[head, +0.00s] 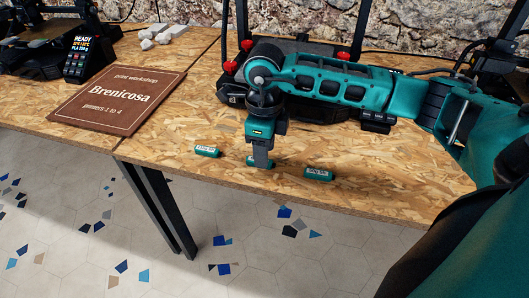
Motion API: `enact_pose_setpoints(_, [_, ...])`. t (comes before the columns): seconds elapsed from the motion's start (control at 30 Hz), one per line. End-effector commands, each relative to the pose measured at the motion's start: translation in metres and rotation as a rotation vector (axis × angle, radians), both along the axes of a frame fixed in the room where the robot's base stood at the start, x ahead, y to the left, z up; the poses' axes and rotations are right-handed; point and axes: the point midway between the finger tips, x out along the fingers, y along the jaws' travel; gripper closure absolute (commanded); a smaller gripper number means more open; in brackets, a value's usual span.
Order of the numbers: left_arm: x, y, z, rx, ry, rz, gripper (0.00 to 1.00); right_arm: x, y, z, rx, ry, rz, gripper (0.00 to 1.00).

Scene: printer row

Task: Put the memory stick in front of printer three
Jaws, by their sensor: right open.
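My right gripper (260,160) points straight down at the table's front part and is open. Its fingers are at a small teal block (250,160), which they partly hide; I cannot tell whether they touch it. A similar teal block with a pale label (207,151) lies to its left, and another with a pale label (318,174) lies to its right. These look like memory sticks; their labels are too small to read surely. My left gripper is out of view. A black printer (235,95) stands behind my right arm, partly hidden by it.
The wood-chip table (400,165) has a front edge close to the blocks. A brown sign reading Brenicosa, printers 1 to 4 (120,100), lies at left. Another printer (35,60) with a lit display (82,50) stands far left. Small white pieces (165,33) lie at the back.

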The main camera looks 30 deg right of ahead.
Motion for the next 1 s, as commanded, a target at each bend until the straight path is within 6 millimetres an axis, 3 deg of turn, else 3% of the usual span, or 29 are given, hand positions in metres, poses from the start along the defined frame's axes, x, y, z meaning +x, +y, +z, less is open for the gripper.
enact_pose_setpoints(0.2, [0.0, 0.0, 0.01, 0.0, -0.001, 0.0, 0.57, 0.001, 0.0, 0.053, 0.001, -0.006, 0.0, 0.55])
enact_pose_setpoints(0.4, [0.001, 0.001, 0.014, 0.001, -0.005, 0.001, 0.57, 0.001, 0.0, 0.086, 0.0, -0.004, 0.0, 0.55])
enact_pose_setpoints(0.7, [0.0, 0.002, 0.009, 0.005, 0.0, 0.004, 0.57, -0.002, 0.006, 0.096, 0.021, 0.006, 0.008, 0.55])
enact_pose_setpoints(0.77, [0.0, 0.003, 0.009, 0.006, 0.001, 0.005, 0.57, -0.006, 0.021, 0.089, 0.081, 0.022, 0.026, 0.55])
enact_pose_setpoints(0.87, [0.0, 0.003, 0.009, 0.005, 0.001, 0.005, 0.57, -0.022, 0.072, 0.072, 0.298, 0.076, 0.071, 0.55])
enact_pose_setpoints(0.93, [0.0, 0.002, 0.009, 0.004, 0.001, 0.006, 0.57, -0.04, 0.124, 0.066, 0.535, 0.134, 0.083, 0.55])
enact_pose_setpoints(1.0, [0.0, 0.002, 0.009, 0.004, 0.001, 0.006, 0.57, -0.059, 0.175, 0.073, 0.808, 0.204, 0.052, 0.55])
